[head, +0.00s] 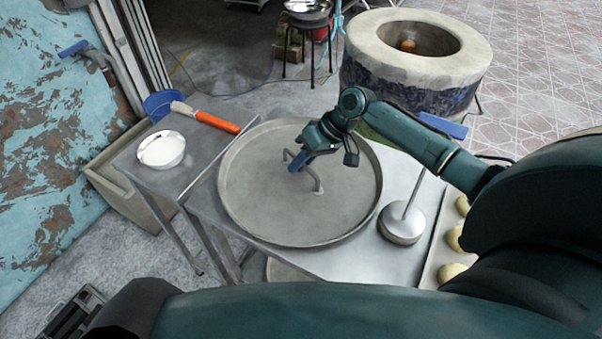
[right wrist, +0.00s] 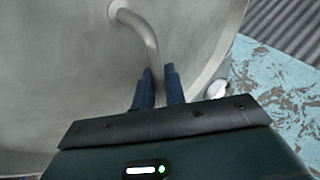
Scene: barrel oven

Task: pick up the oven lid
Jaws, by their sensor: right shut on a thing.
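The oven lid (head: 265,210) is a wide, round, grey metal disc with a raised rim. It is at the metal table in the middle of the head view; I cannot tell whether it rests on the top or is slightly raised. Its bent rod handle (head: 314,180) stands up from the middle. My right gripper (head: 298,162) reaches over the lid from the right and is shut on the handle. In the right wrist view the blue fingers (right wrist: 157,88) are on either side of the handle rod (right wrist: 143,28), with the lid's face (right wrist: 60,70) behind. My left gripper is not in view.
A round stone oven (head: 420,75) with an open top stands behind the table. A white-filled bowl (head: 161,150) and an orange-handled brush (head: 208,119) are left of the lid. A metal press tool (head: 402,223) and a tray of dough balls (head: 452,272) are on the right.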

